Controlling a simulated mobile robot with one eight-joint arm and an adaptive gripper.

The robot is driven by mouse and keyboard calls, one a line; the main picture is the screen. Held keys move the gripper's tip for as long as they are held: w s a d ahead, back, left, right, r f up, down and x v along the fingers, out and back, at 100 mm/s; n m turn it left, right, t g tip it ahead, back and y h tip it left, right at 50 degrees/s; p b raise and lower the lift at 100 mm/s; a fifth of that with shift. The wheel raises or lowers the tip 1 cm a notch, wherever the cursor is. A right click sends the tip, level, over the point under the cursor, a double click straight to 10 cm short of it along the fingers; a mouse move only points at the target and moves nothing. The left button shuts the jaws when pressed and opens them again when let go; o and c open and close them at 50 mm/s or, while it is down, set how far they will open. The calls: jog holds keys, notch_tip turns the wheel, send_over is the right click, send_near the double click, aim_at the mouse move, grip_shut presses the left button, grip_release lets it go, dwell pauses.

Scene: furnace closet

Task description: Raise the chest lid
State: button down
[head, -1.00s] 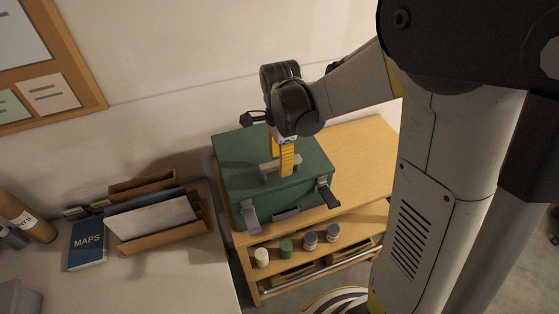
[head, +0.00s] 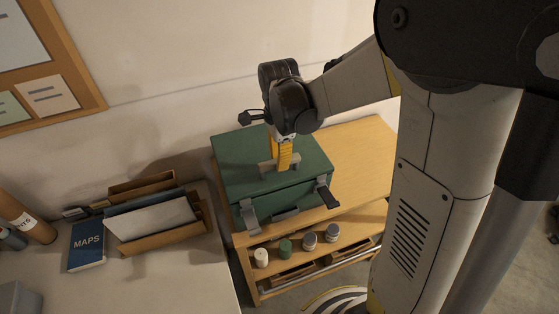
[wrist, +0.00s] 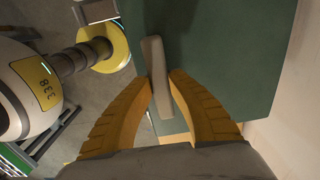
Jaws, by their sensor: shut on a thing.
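The green chest (head: 285,205) stands on the wooden cart. Its lid (head: 235,155) carries a grey bar handle (head: 265,168) on top. My gripper (head: 284,166), with orange fingers, reaches down from above and is shut on the handle. In the wrist view my gripper (wrist: 160,80) has one finger on each side of the grey handle (wrist: 154,60), above the green lid (wrist: 225,50). Two grey latches, left (head: 249,215) and right (head: 327,195), stick out at the chest's front. The lid's front edge looks slightly lifted; the chest's inside is hidden.
The wooden cart top (head: 360,150) is bare to the chest's right. Several small jars (head: 285,248) stand on the shelf below. At left, a desk holds a blue MAPS book (head: 87,243) and a paper tray (head: 155,215). The wall is close behind.

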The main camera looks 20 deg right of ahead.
jog(key=shift+w+r, duration=0.2)
jog(key=shift+r, duration=0.3)
jog(key=w+r+p, duration=0.4)
jog(key=w+r, duration=0.3)
jog(key=r, duration=0.3)
jog(key=w+r+p, duration=0.1)
jog(key=w+r, duration=0.1)
jog(key=w, duration=0.6)
jog(key=w+r+p, duration=0.1)
jog(key=w+r, duration=0.1)
jog(key=w, duration=0.6)
jog(key=shift+r, duration=0.35)
jog(key=shift+w, duration=0.1)
jog(key=c, duration=1.2)
grip_release()
notch_tip(320, 180, up, 12)
